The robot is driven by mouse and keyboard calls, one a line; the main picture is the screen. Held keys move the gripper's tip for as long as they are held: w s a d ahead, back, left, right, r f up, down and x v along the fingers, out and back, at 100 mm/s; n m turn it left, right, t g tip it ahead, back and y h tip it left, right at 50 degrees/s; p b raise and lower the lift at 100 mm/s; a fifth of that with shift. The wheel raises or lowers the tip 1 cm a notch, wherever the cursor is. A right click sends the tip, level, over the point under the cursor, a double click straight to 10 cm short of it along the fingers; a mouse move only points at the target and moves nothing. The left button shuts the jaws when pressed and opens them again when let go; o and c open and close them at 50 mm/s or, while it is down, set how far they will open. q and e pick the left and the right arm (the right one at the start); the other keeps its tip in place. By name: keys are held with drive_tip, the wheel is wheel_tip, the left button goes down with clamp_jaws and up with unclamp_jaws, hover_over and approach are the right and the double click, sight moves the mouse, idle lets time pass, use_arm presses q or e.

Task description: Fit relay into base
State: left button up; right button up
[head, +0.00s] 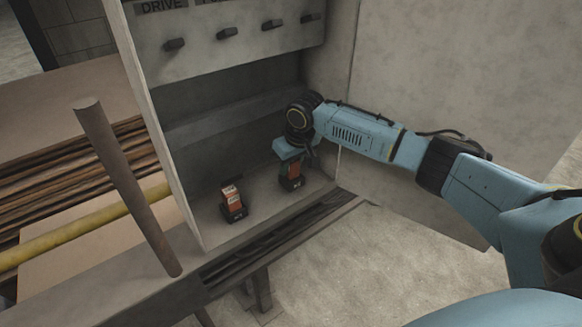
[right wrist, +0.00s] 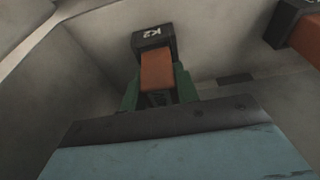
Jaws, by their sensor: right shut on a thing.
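My right gripper (head: 291,160) points down inside the open grey cabinet. It is shut on an orange relay (head: 292,171), which also shows in the right wrist view (right wrist: 157,70) between two green fingers (right wrist: 160,92). The relay's far end meets a black base marked K2 (right wrist: 152,38), which stands on the cabinet floor in the head view (head: 291,184). I cannot tell whether the relay is fully seated in it. A second orange relay (head: 231,198) stands in another black base (head: 235,215) to the left. My left gripper is not in view.
The cabinet (head: 168,165) has a left side wall and a labelled upper panel with several dark knobs (head: 271,24). A slotted ledge (head: 285,228) runs along its front. A brown post (head: 125,185) stands at the left, before stacked boards and a yellow pipe (head: 45,246).

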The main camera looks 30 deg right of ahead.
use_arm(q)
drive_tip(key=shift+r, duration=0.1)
use_arm(e)
drive_tip(key=shift+f, duration=0.1)
drive_tip(key=shift+f, duration=0.1)
drive_tip(key=o, duration=1)
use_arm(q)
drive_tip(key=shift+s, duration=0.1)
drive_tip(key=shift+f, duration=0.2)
use_arm(e)
drive_tip(key=shift+r, duration=0.2)
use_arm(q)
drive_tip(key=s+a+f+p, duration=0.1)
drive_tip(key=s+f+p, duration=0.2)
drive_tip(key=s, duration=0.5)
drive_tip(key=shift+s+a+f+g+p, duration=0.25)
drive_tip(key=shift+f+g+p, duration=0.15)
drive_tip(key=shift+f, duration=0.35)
use_arm(e)
drive_tip(key=v, duration=1.2)
